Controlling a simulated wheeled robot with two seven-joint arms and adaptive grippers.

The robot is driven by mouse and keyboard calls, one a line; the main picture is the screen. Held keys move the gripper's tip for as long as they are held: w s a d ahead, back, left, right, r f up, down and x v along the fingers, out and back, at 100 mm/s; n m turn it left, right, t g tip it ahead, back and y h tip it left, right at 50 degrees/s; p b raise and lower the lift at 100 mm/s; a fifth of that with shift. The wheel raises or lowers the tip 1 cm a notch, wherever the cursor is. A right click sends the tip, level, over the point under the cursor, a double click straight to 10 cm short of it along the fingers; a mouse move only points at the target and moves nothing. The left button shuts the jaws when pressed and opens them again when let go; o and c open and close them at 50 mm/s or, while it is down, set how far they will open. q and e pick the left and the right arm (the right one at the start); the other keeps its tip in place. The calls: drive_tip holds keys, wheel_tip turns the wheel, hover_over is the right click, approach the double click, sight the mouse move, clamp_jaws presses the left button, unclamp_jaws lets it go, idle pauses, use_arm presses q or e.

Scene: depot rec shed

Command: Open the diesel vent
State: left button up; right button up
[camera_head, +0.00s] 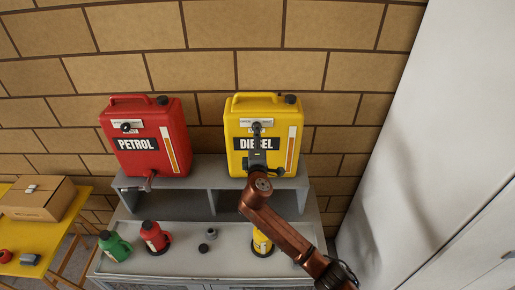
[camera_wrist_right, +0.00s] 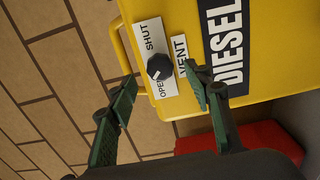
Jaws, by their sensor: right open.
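The yellow diesel can (camera_head: 278,118) stands on the grey shelf unit against the brick wall. Its vent is a round black knob (camera_wrist_right: 160,67) on a white plate (camera_wrist_right: 152,40) marked SHUT and OPEN, clear in the right wrist view. I cannot tell which mark the knob points to. My right gripper (camera_head: 257,138) is in front of the can's face and partly hides the plate in the head view. In the wrist view the right gripper (camera_wrist_right: 160,78) is open, with its fingers apart on either side of the knob; contact is not clear. My left gripper is not in view.
The red petrol can (camera_head: 165,115) with a similar knob (camera_head: 126,127) stands to the left. Small green (camera_head: 113,245), red (camera_head: 154,237) and yellow (camera_head: 262,243) containers stand on the tray below. A carton (camera_head: 38,200) is on the yellow table. A pale cabinet (camera_head: 425,130) borders the right.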

drive_tip(key=s, duration=0.8)
